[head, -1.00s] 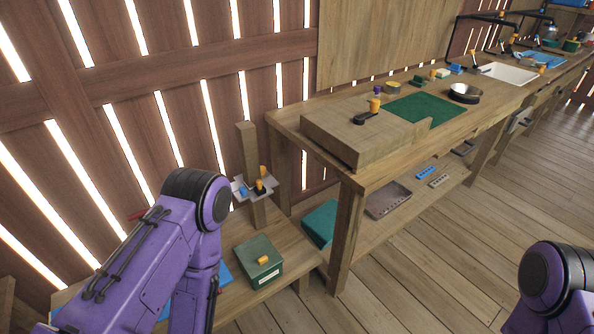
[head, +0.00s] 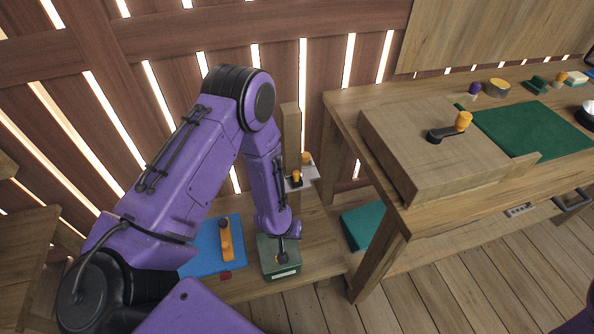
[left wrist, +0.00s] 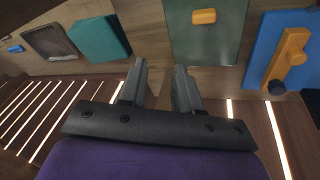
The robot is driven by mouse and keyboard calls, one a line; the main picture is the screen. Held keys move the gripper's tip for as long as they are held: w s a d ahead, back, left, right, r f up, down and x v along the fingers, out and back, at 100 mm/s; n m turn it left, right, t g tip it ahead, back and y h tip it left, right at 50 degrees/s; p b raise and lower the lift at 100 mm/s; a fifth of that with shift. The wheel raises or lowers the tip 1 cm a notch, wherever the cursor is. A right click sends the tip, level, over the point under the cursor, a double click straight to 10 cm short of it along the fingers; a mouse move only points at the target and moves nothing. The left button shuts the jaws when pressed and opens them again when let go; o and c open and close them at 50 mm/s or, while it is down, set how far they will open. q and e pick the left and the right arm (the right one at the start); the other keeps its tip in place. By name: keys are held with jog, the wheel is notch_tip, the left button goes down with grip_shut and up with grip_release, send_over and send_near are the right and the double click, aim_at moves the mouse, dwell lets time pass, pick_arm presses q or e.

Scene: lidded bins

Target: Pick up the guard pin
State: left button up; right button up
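A green box (head: 270,246) stands on the low shelf. My left gripper (head: 283,256) hangs over it in the head view and covers part of its lid. A short orange peg (left wrist: 204,16) lies on the box's green lid (left wrist: 205,45) in the left wrist view; in the head view it is hidden. I cannot tell whether this peg is the guard pin. In the left wrist view my left gripper (left wrist: 160,70) has its two fingers apart with nothing between them, short of the peg. My right gripper is not in view.
A blue board (head: 205,255) with an orange lever (head: 226,240) lies left of the box.

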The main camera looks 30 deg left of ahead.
pick_arm(q)
jog(key=w+a+r+m, duration=0.2)
jog(key=w+a+r, duration=0.3)
jog(key=w+r, duration=0.55)
jog(key=y+p, duration=0.1)
send_near(296, 172)
jog(key=shift+g, duration=0.4)
jog(key=x, duration=0.7)
jog(key=w+x, duration=0.1)
jog(key=x, duration=0.2)
jog(key=shift+f, duration=0.1)
grip_shut()
